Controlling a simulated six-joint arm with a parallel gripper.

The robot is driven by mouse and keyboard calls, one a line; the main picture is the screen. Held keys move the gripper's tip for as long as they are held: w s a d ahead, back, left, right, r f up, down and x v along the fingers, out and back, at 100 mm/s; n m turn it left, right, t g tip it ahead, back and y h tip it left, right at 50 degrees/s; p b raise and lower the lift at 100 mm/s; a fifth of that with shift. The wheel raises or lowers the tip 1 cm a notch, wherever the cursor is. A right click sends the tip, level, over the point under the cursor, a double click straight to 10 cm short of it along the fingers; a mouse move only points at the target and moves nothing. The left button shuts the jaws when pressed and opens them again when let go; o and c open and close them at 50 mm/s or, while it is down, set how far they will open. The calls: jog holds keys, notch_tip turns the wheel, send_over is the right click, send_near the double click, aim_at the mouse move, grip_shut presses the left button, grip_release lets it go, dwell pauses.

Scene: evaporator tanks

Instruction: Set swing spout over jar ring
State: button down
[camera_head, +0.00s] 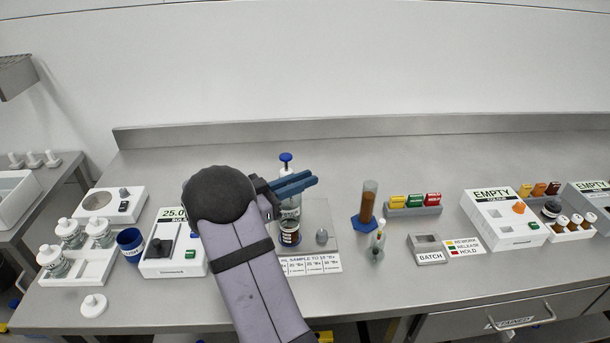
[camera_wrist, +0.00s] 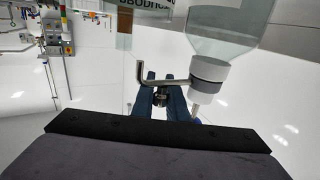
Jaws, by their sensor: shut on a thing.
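A dispenser bottle (camera_head: 289,211) with a blue plunger top stands on a pale plate (camera_head: 331,214), partly hidden behind my gripper. In the wrist view its clear body and white collar (camera_wrist: 208,82) show at upper right. The thin metal swing spout (camera_wrist: 176,82) runs left from the collar and ends in a bent tip. My gripper (camera_head: 312,180) has blue fingers, which cross the spout in the wrist view (camera_wrist: 163,82); they are shut on the spout. A small dark-labelled jar (camera_head: 290,236) sits low in front of the bottle. I cannot make out the jar ring clearly.
A grey oval piece (camera_head: 321,236) lies right of the jar. A blue-based cylinder (camera_head: 367,205) and a small flask (camera_head: 376,247) stand further right. A white balance (camera_head: 174,248) is left of my arm. The bench behind the bottle is clear.

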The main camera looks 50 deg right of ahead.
jog(key=shift+a+r+m+g+y, duration=0.1)
jog(key=shift+a+m+g+y, duration=0.2)
jog(key=shift+m+g, duration=0.4)
jog(key=c, duration=2)
grip_release()
jog(key=b+v, duration=0.1)
jog(key=v, duration=0.6)
jog(key=shift+w+a+b, duration=0.1)
jog(key=shift+w+b, duration=0.05)
jog(key=shift+b, duration=0.2)
